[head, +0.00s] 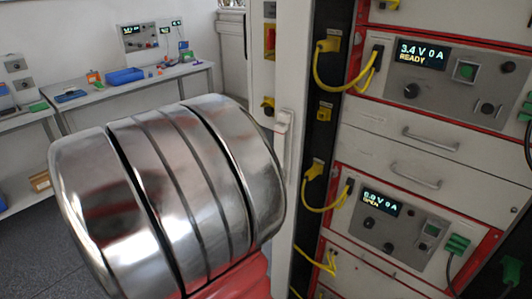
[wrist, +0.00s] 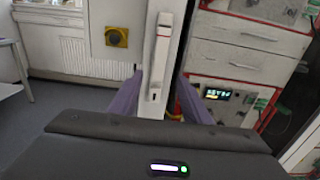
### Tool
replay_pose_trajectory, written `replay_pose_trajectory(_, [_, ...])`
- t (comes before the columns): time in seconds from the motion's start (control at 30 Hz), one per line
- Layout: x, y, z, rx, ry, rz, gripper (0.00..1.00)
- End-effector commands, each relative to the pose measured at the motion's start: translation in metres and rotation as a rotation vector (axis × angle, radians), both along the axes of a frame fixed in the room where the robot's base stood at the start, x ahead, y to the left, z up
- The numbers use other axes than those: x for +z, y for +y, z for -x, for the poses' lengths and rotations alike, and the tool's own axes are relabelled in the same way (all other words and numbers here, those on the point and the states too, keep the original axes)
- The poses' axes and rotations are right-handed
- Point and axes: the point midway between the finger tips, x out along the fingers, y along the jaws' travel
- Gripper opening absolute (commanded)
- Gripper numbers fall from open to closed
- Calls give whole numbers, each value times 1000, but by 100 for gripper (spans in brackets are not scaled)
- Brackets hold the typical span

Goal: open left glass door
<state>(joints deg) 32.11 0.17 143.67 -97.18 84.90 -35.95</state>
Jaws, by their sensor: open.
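A white upright handle (head: 284,133) sits on the pale front edge of the cabinet, left of the instrument racks. The same handle (wrist: 160,58) stands in the middle of the wrist view, on a narrow white upright frame (wrist: 173,62). My gripper (wrist: 159,82) is open, with one purple finger left of the handle's lower part and one right of it. I cannot tell whether either finger touches it. No glass pane of the left door can be made out. In the head view my gripper is hidden behind my arm's big metal links.
Right of the handle are a display unit (head: 417,70), white drawers (head: 402,148) and yellow cables (head: 340,87). A grey panel with a yellow-edged button (wrist: 117,37) is left of it. A bench (head: 130,88) stands at the back left; grey floor is clear there.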

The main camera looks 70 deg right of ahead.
Motion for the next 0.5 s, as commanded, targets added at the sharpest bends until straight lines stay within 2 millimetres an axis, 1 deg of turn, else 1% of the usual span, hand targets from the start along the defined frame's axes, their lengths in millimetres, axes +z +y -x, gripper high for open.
replay_pose_trajectory(0.27, [0,-9,4,-2,-3,-1,44])
replay_pose_trajectory(0.5, [0,-29,13,-4,-2,0,44])
